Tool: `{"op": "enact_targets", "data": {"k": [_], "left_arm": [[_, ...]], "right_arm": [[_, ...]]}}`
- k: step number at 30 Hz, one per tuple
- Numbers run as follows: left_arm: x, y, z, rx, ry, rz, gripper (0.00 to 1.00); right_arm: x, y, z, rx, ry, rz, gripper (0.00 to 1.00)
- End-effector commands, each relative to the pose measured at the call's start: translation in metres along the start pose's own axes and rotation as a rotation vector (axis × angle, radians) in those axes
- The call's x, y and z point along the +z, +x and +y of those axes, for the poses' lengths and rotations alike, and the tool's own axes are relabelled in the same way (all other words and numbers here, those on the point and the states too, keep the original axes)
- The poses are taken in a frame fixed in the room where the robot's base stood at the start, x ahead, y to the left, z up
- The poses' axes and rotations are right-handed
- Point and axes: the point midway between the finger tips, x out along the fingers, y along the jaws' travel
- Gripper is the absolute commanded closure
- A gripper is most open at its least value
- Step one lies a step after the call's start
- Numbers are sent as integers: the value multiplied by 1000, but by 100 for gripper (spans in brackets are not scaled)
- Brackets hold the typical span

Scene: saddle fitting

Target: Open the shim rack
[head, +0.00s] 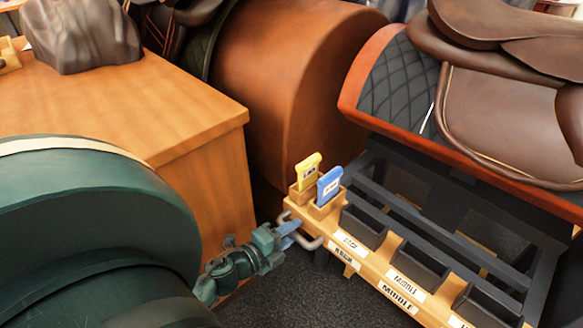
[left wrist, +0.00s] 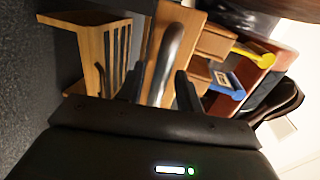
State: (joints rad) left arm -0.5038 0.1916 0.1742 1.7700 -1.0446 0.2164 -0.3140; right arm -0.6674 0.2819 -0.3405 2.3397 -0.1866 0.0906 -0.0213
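The shim rack (head: 372,266) is a light wooden drawer front with white labels and dark bins, in a dark frame at the lower right of the head view. A yellow shim (head: 307,172) and a blue shim (head: 329,186) stand upright at its left end. A grey metal handle (head: 312,243) sticks out there. My left gripper (head: 287,232) is at this handle. In the left wrist view the handle (left wrist: 168,55) lies between my two fingers, which look apart, with a gap on at least one side. Contact cannot be told. My right gripper is not in view.
A wooden cabinet (head: 215,185) stands left of the rack. A brown rounded saddle stand (head: 290,85) is behind. A brown saddle (head: 500,95) sits above the rack. Dark carpet (head: 290,305) in front of the rack is clear.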

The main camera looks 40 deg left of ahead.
Motion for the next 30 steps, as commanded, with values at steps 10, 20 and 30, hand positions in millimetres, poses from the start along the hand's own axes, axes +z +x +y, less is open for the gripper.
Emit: {"op": "enact_targets", "data": {"k": [10,20,30], "left_arm": [[0,-74,0,5,-2,-4,64],[0,-121,0,2,-1,-2,64],[0,-125,0,0,0,0,64]], "right_arm": [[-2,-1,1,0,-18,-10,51],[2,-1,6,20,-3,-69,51],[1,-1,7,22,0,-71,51]]}}
